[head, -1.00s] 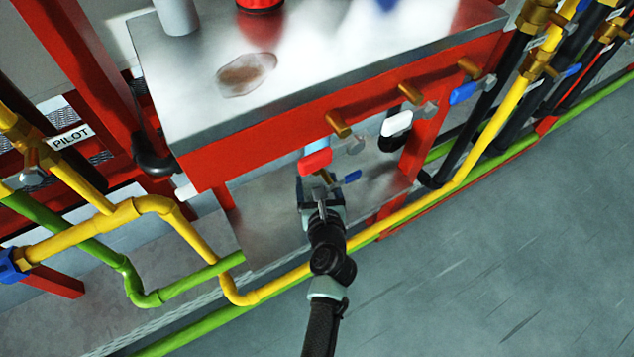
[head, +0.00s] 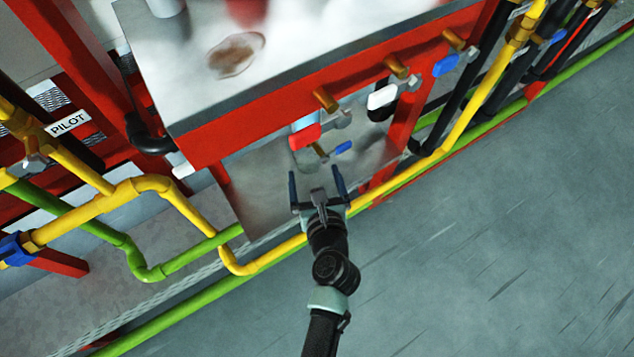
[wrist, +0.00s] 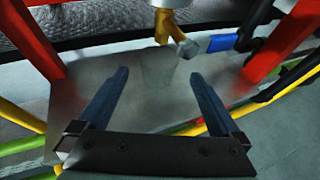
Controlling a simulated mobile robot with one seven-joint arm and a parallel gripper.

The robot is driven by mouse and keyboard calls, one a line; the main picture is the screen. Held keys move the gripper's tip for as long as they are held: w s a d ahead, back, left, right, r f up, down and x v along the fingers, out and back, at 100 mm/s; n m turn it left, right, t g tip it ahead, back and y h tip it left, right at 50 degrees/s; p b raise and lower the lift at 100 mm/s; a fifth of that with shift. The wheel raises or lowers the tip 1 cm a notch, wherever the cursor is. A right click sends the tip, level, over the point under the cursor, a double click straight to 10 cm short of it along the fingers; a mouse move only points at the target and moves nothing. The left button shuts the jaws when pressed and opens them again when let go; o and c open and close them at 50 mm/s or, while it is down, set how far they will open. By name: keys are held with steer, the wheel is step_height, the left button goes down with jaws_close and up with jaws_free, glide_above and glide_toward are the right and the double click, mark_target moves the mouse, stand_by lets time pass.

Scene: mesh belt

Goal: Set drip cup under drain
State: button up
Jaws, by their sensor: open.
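A pale, see-through cup (wrist: 157,72) stands on the lower metal shelf (wrist: 100,85) in the wrist view, beyond my fingertips. The brass drain outlet (wrist: 164,24) hangs just above its top, and the cup seems to be beneath it.
A red-framed metal bench (head: 290,55) overhangs the shelf, with several brass valves along its front. Red legs (wrist: 35,40) stand either side. A yellow pipe (head: 268,262) and a green pipe (head: 190,304) run low along the front. The floor (head: 500,250) at right is clear.

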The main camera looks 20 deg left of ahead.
steer(key=v, duration=0.4)
steer(key=shift+s+p, duration=0.1)
steer(key=shift+p, duration=0.2)
stand_by(0.3)
